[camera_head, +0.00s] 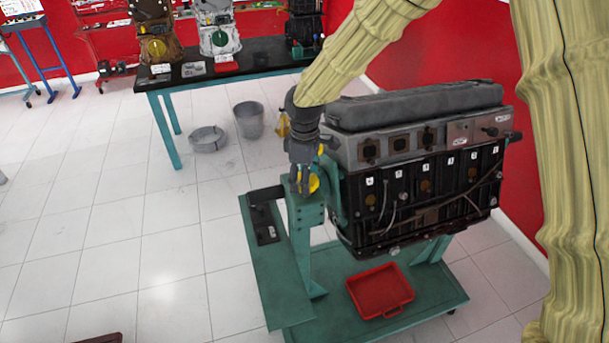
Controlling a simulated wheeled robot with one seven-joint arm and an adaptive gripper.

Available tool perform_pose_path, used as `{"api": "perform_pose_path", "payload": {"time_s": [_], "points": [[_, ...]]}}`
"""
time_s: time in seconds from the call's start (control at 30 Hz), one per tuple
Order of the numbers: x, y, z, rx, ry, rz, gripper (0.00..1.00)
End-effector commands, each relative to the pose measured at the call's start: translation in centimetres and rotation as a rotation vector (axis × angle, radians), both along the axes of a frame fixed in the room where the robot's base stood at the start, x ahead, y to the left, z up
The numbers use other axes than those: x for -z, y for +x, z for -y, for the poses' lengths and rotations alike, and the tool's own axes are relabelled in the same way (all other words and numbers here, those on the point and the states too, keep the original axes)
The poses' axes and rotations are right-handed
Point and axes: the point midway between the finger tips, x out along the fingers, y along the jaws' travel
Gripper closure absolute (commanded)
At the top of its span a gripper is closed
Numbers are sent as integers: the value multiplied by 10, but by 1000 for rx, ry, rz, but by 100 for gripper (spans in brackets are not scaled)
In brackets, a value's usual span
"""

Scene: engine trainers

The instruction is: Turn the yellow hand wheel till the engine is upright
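The engine (425,185) hangs on a teal stand (305,225), with its long grey cover on top and its black numbered side facing me. It looks close to upright; a small tilt is hard to judge from here. The yellow hand wheel (314,184) is at the left end of the engine, at the top of the stand's post, and mostly hidden. My gripper (301,184) points down in front of it, with its fingers at or very near the wheel. Whether the fingers are closed on the wheel is hidden.
A red tray (380,291) sits on the stand's teal base below the engine. A black-topped bench (243,64) with engine parts stands behind. A grey bucket (248,120) and a round grey basin (207,139) are on the floor.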

Motion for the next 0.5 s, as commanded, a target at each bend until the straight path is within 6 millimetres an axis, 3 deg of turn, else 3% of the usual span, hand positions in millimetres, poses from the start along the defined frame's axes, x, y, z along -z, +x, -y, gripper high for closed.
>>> {"api": "perform_pose_path", "payload": {"time_s": [0.5], "points": [[-3, 0, 0, -490, 1, 2, 66]]}}
